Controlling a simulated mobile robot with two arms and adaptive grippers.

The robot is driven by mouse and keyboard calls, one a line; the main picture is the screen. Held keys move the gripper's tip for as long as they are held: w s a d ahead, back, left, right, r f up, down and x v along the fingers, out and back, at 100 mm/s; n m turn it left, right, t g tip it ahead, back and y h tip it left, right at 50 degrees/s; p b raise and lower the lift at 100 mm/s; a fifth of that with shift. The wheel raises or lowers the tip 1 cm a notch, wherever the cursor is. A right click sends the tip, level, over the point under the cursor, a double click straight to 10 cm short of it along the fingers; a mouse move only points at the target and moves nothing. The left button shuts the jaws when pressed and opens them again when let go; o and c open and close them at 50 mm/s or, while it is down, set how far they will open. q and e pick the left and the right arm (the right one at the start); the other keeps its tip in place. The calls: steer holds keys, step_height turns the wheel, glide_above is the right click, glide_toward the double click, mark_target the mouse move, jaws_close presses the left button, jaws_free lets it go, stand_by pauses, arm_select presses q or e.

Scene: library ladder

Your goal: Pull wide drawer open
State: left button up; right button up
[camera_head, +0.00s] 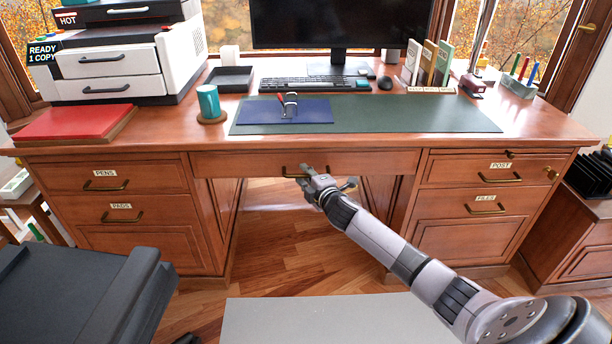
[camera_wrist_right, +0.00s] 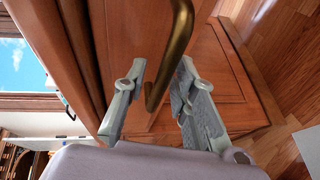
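The wide drawer (camera_head: 240,164) is the long wooden front at the middle of the desk, above the knee space. It looks shut, with its front in line under the desktop. Its brass bar handle (camera_head: 290,174) is partly hidden by my right gripper (camera_head: 315,178). In the right wrist view the handle (camera_wrist_right: 179,45) comes down between the two fingers of my right gripper (camera_wrist_right: 160,80). The fingers stand apart on either side of the bar, with visible gaps. My left gripper is not in view.
Drawers labelled PENS (camera_head: 110,184), PADS (camera_head: 130,218), POST (camera_head: 490,168) and FILES (camera_head: 480,208) flank the knee space. A black padded seat (camera_head: 80,290) stands at front left. A grey mat (camera_head: 320,315) lies on the wooden floor.

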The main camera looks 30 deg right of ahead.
jaws_close()
stand_by(0.6)
